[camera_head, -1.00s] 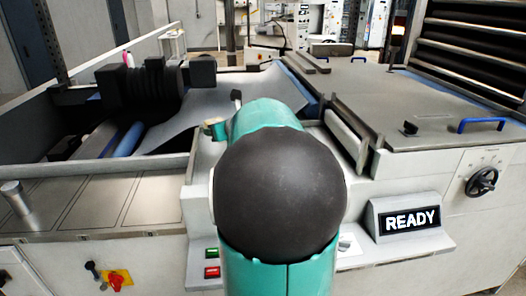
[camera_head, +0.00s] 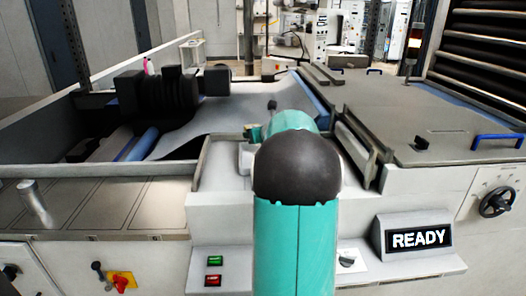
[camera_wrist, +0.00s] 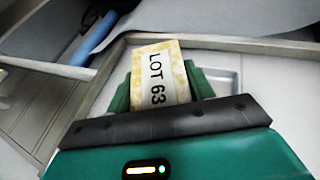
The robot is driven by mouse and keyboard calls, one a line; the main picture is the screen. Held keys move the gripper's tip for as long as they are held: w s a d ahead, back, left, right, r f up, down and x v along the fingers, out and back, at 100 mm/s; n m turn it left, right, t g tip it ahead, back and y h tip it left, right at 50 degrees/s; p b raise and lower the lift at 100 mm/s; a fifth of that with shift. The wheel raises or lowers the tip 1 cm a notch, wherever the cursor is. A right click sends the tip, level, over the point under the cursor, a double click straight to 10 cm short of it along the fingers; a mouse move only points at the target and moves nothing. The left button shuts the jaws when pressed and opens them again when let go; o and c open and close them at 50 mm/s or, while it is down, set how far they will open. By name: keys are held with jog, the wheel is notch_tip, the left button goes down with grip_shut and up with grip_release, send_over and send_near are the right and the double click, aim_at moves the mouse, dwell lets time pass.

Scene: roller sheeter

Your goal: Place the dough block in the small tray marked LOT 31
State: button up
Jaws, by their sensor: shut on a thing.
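In the wrist view, a mottled yellow-and-cream block (camera_wrist: 158,75), apparently the dough block, carries a white label reading LOT 63. It is between the green fingers of my gripper (camera_wrist: 160,88), which is shut on it. The block points away from the wrist over a pale recessed surface with a raised rim. In the head view my own arm hides most of the gripper and block. No marking LOT 31 can be read in either view.
A pale shelf (camera_head: 222,166) with raised edges lies left of my arm. Dark rollers (camera_head: 160,98) stand at the back left. A READY display (camera_head: 420,239) is at the front right. A flat grey cover with blue handles (camera_head: 498,141) fills the right side.

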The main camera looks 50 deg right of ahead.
jog(key=d+f, duration=0.2)
jog(key=f, duration=0.1)
jog(key=d+f, duration=0.2)
jog(key=shift+w+f, duration=0.2)
jog(key=shift+w, duration=0.2)
jog(key=shift+d+f, duration=0.1)
jog(key=shift+f, duration=1.4)
jog(key=shift+f, duration=0.15)
jog(key=o, duration=1.1)
